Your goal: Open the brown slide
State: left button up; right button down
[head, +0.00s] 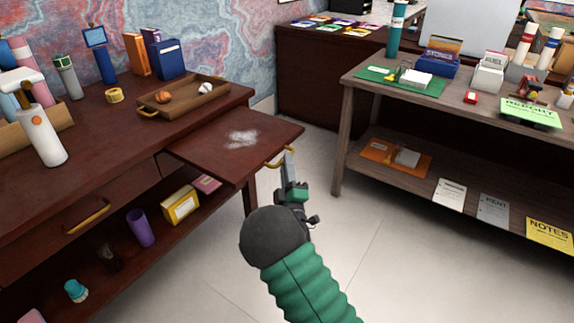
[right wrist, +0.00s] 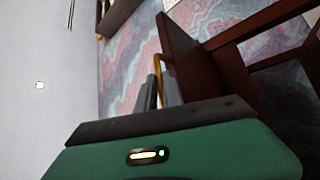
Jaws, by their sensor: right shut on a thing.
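The brown slide (head: 205,153) is a flat dark reddish-brown board that sticks out of the desk (head: 100,130), with a whitish smudge on top. A brass handle (head: 274,161) is fixed at its outer end. My right gripper (head: 288,160) is at this handle, shut on it. In the right wrist view the gripper fingers (right wrist: 158,90) are around the brass handle (right wrist: 157,64), with the slide's dark board (right wrist: 188,58) beyond. The fingers partly hide the handle. My left gripper is not in view.
A wooden tray (head: 205,100) with balls stands on the desk behind the slide. A drawer with a brass handle (head: 87,217) is at the left. A second table (head: 352,95) with a lower shelf stands right. The floor (head: 385,250) between is clear.

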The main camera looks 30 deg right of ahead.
jog(key=shift+f, duration=0.2)
jog(key=c, duration=1.5)
grip_release()
jog(key=shift+w, duration=0.1)
jog(key=p+v, duration=0.2)
jog(key=v, duration=1.5)
jog(key=shift+r, duration=0.1)
